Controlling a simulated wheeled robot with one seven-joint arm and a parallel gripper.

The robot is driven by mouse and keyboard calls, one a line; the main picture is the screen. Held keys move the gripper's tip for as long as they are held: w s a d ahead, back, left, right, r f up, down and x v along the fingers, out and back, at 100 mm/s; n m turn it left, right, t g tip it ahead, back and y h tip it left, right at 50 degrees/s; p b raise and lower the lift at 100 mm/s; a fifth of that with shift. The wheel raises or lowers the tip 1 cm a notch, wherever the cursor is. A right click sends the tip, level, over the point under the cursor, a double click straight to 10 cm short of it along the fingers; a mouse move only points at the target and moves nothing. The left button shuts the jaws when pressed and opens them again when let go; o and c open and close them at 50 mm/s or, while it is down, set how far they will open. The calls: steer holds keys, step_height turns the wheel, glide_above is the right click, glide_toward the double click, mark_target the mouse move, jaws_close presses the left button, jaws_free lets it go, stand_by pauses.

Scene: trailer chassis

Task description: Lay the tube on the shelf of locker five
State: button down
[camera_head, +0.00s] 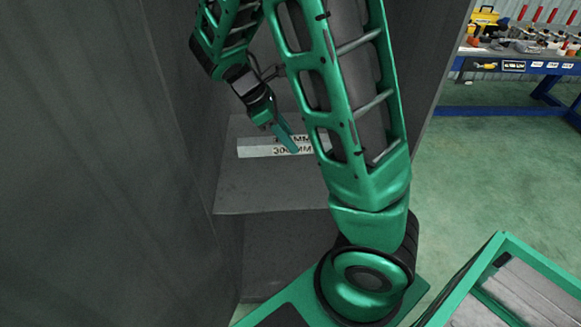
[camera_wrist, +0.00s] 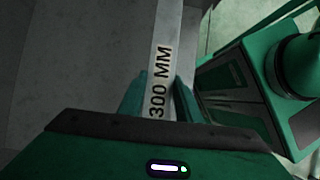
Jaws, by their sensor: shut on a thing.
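The tube (camera_head: 254,148) is a pale, straight piece with flat-looking sides and "300 MM" printed on it. It lies level across the picture at the grey locker shelf (camera_head: 265,190). My gripper (camera_head: 291,148) reaches down into the locker from above and its teal fingers are at the tube. In the wrist view the tube (camera_wrist: 163,55) runs between the two fingertips (camera_wrist: 160,78), and the gripper is shut on it. The tube is at or just above the shelf; I cannot tell whether it touches. My arm hides its right end in the head view. No locker number shows.
A dark grey locker wall (camera_head: 90,160) fills the left, and another wall (camera_head: 425,50) stands right of my arm. A lower compartment (camera_head: 280,270) opens below the shelf. A blue workbench (camera_head: 535,68) with tools stands far right, with clear green floor (camera_head: 490,170) before it.

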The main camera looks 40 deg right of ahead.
glide_above(302, 181)
steer(key=w+a, duration=0.1)
steer(key=a, duration=0.1)
steer(key=f, duration=0.9)
steer(key=shift+w, duration=0.2)
steer(key=shift+a+f, duration=0.1)
steer(key=shift+f, duration=2.15)
steer(key=shift+f, duration=0.1)
steer(key=c, duration=1.3)
jaws_free()
